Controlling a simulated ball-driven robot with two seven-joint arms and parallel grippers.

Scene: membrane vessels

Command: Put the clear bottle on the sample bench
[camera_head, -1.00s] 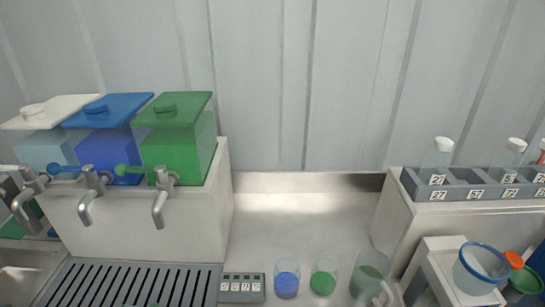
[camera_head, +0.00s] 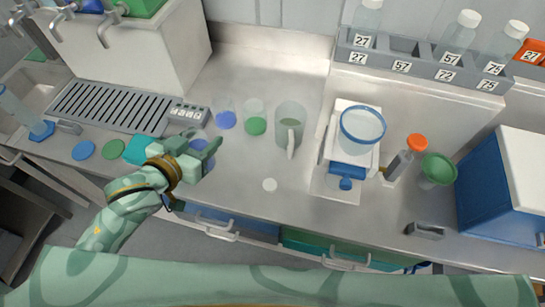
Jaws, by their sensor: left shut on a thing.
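My left gripper (camera_head: 207,147) is low over the front of the steel bench (camera_head: 240,75), left of the beakers. It is shut on a small bluish thing (camera_head: 203,160) that the fingers mostly hide; I cannot tell if it is a bottle. A clear bottle with a blue cap (camera_head: 17,108) lies tilted at the far left by the sink. More clear bottles with white caps stand in the grey numbered rack: one at slot 27 (camera_head: 367,17), one at 57 (camera_head: 461,38), one at 75 (camera_head: 504,48). My right gripper is out of view.
A blue-liquid beaker (camera_head: 226,117), a green-liquid beaker (camera_head: 255,122) and a handled jug (camera_head: 290,125) stand mid-bench. Right of them are a white device with a blue-rimmed cup (camera_head: 362,130), an orange-capped bottle (camera_head: 407,157), a green funnel-like cup (camera_head: 437,170) and a blue-white box (camera_head: 510,185).

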